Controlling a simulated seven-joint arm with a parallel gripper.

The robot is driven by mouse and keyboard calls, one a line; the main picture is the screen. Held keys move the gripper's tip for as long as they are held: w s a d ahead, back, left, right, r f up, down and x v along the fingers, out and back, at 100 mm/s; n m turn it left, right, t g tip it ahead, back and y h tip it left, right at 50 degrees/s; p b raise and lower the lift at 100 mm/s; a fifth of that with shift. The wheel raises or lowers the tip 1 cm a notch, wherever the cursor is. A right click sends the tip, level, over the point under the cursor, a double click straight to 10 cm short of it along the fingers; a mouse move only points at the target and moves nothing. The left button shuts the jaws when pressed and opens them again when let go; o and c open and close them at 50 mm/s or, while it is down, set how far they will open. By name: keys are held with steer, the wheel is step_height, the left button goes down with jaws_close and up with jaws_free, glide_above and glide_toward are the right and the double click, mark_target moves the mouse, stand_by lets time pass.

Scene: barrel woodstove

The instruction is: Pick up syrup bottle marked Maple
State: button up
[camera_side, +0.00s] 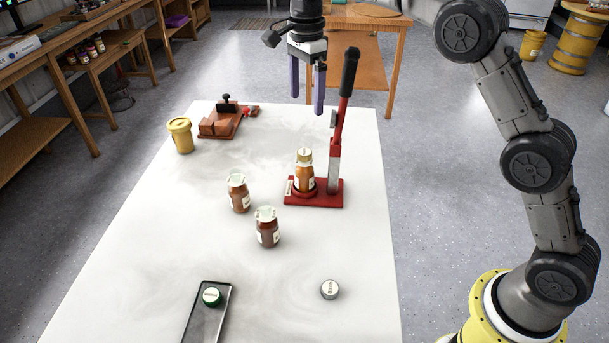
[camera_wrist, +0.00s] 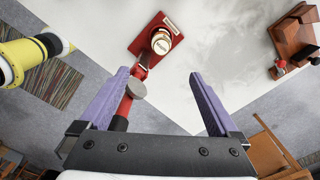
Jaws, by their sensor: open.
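An amber bottle with a cream cap (camera_side: 305,172) stands upright on the red base of a lever press (camera_side: 324,201). Its lettered cap (camera_wrist: 161,43) shows in the wrist view, but I cannot read the word surely. Two brown bottles with pale lids, one farther back (camera_side: 238,194) and one nearer (camera_side: 267,229), stand to the left of the press. Their labels are too small to read, so I cannot tell which bottle is marked Maple. My gripper (camera_side: 307,104) is open and empty, pointing down, high above and apart from the bottles. Its purple fingers (camera_wrist: 158,76) frame the press lever in the wrist view.
The press's tall lever (camera_side: 347,90) rises near my gripper. A yellow lidded cup (camera_side: 180,135) and a reddish-brown device (camera_side: 222,124) stand at the back left. A black tray (camera_side: 193,329) holding a green cap and a grey cap (camera_side: 330,289) are in front.

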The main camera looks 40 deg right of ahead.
mark_target(305, 152)
step_height(305, 152, down, 19)
steer(key=shift+w+r, duration=0.1)
steer(key=shift+w, duration=0.05)
jaws_close()
stand_by(1.0)
